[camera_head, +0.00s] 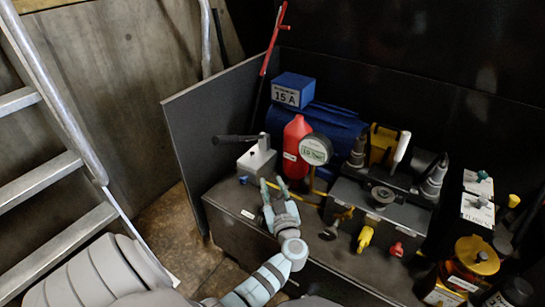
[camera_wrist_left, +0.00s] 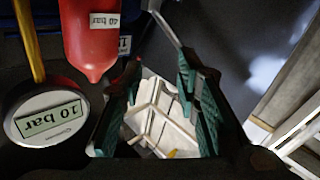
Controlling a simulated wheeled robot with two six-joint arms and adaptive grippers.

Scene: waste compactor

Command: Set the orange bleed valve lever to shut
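My left gripper (camera_head: 273,185) reaches up from the bottom of the head view, in front of a pale pump block (camera_head: 257,160) with a black handle (camera_head: 235,139). In the left wrist view my left gripper (camera_wrist_left: 166,88) has its green-padded fingers apart, with the pale block (camera_wrist_left: 158,112) showing between and beyond them. A small yellow-orange piece (camera_wrist_left: 172,153) shows low between the fingers; I cannot tell whether it is the bleed valve lever. No contact is clear. I cannot make out the lever's position. My right gripper is not in view.
A red bottle (camera_head: 296,148) and a round gauge (camera_head: 316,149) stand close right of the gripper. A dark machine block (camera_head: 380,200), a yellow handle (camera_head: 365,238) and a red knob (camera_head: 397,249) lie further right. A metal ladder (camera_head: 40,180) stands at left.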

